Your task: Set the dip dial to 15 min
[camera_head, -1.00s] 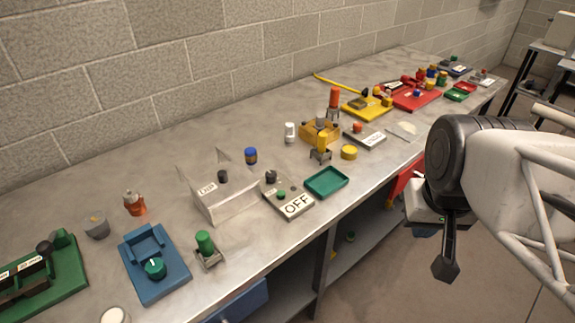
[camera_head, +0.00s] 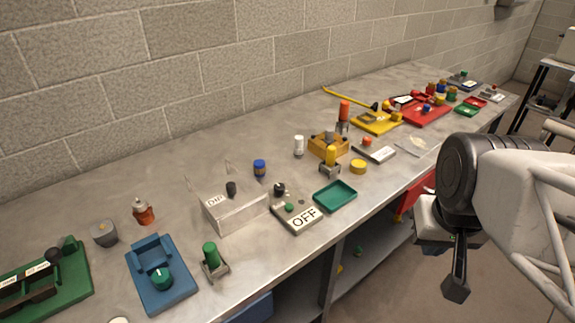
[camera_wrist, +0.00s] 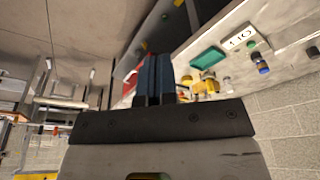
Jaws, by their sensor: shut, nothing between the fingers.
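A clear box-shaped tank (camera_head: 238,212) stands on the grey bench at centre left. Its small label seems to read "DIP", and a black knob (camera_head: 231,188) stands up at it. Any minute marks are too small to read. My gripper (camera_head: 457,285) hangs off the front edge of the bench at the right, far from the tank and touching nothing. In the wrist view, my gripper's blue fingers (camera_wrist: 155,75) are together and empty.
Yellow and red fixtures crowd the far bench. The space in front of the bench is open.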

